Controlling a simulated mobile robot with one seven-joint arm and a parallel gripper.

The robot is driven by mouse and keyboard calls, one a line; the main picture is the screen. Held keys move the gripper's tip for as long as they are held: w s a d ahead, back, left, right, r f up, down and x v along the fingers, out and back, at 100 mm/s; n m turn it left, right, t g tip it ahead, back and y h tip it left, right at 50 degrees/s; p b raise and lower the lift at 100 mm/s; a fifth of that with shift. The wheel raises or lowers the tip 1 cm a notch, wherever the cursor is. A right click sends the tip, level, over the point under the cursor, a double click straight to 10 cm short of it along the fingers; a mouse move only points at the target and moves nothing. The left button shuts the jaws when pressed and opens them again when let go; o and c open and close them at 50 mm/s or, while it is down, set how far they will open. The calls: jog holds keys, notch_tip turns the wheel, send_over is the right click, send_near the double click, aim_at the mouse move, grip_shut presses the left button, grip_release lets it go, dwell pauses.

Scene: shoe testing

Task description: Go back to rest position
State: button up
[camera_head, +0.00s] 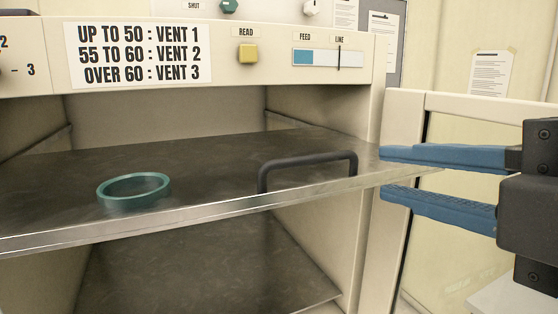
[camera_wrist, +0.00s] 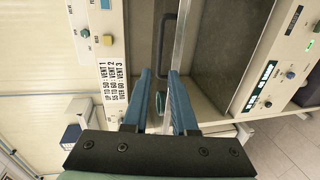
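My gripper (camera_head: 384,172) is at the right in the head view, with its two blue fingers pointing left. The fingers are apart with nothing held between them. It also shows in the wrist view (camera_wrist: 159,72), with a clear gap between the fingertips. A dark bar handle (camera_head: 310,158) stands on the metal shelf (camera_head: 230,170), to the left of my fingertips and apart from them. The handle also shows in the wrist view (camera_wrist: 162,45). A teal ring (camera_head: 133,190) lies on the shelf's left part.
The cabinet's top panel has a vent sign (camera_head: 138,53), a yellow READ button (camera_head: 248,53) and a FEED gauge (camera_head: 328,58). An open pale door frame (camera_head: 400,130) stands behind my fingers. The compartment below the shelf looks empty.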

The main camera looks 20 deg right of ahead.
dwell(0.4)
jog(key=w+a+r+m+t+y+b, duration=0.1)
jog(key=w+a+r+m+t+b, duration=0.1)
jog(key=w+a+r+m+t, duration=0.35)
jog(key=a+m+t+h+b, duration=0.1)
jog(key=a+m+t, duration=0.5)
jog(key=a+m, duration=0.6)
jog(key=shift+s+a+r+m+h, duration=0.3)
jog(key=shift+s+a+r+m, duration=0.05)
jog(key=shift+a, duration=0.75)
